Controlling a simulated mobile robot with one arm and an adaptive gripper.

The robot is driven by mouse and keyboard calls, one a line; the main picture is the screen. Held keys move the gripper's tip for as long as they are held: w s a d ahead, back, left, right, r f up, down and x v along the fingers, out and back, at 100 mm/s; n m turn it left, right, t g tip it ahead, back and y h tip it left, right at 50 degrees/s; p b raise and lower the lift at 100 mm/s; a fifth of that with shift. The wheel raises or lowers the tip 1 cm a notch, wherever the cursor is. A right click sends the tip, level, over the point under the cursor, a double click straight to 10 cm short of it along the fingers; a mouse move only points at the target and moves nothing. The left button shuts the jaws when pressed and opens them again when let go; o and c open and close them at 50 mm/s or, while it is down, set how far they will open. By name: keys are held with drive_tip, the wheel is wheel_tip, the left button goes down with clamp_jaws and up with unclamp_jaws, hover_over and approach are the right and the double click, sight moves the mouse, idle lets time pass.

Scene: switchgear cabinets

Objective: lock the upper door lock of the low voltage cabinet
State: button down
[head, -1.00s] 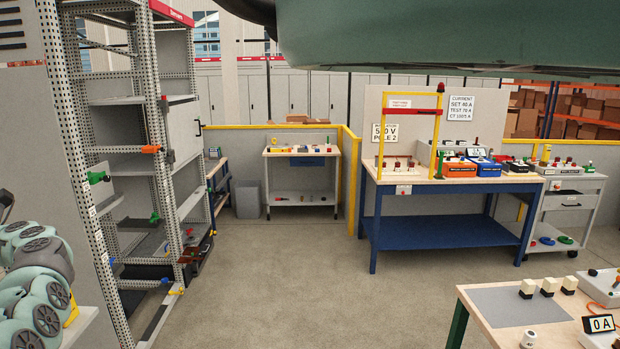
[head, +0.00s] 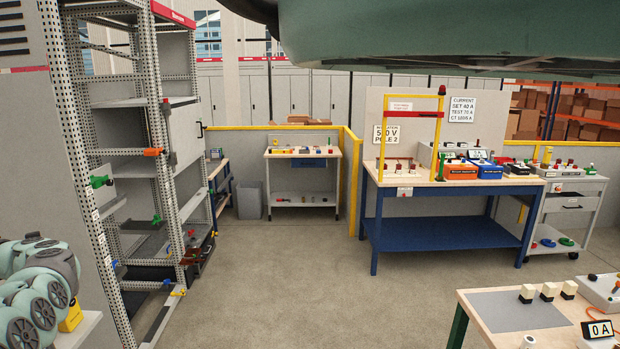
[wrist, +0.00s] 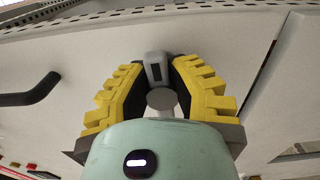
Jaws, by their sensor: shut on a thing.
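In the wrist view, my gripper (wrist: 155,90) has yellow-and-black fingers closed around a small grey lock piece (wrist: 154,66) with a dark slot. A round grey disc (wrist: 161,99) shows between the fingers, nearer the palm. Behind them is a pale grey door panel (wrist: 80,65). I cannot tell from this view how the lock is turned. A black bent handle (wrist: 28,92) stands out from the panel at the left, apart from the fingers. In the head view my gripper is not visible, and which lock is held cannot be seen there.
A perforated metal frame (head: 158,190) with open bays and coloured handles stands at the left. A blue workbench (head: 445,233), a small trolley (head: 303,199) and a wooden-topped table (head: 480,312) stand further right. The middle floor is clear.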

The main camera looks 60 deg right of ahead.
drive_tip(key=shift+f+m, duration=0.15)
drive_tip(key=shift+m, duration=0.35)
drive_tip(key=c, duration=0.9)
unclamp_jaws()
drive_tip(key=v, duration=1.2)
